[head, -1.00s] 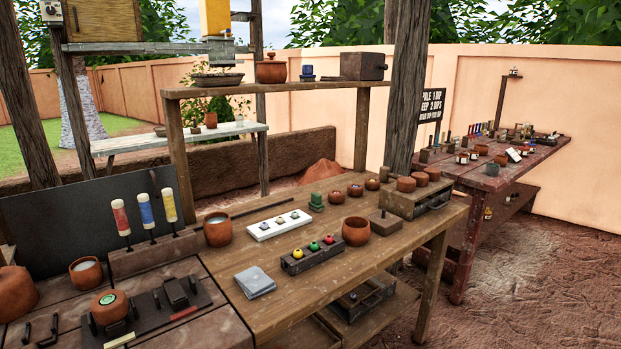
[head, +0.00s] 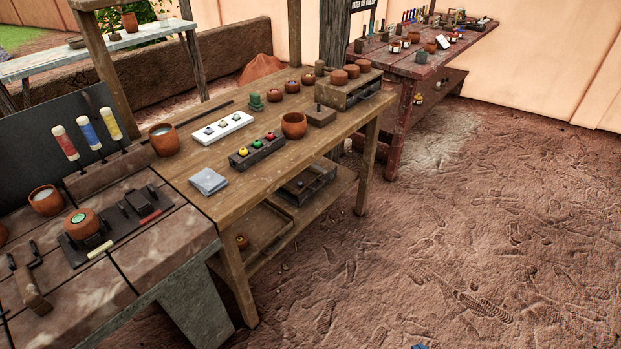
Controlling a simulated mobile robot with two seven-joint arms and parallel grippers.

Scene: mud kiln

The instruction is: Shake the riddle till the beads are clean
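I cannot make out a riddle or beads for certain. A shallow wooden frame (head: 262,222) lies on the lower shelf of the wooden bench; whether it is the riddle, I cannot tell. A dark tray or box (head: 308,180) with small things in it stands on the same shelf, to the right.
The wooden bench (head: 215,165) holds clay pots, a white strip (head: 222,127) and a dark block with coloured knobs (head: 257,151). A stone-topped bench (head: 165,243) adjoins at left. A red table (head: 455,45) stands behind. The earth floor (head: 450,240) at right is clear.

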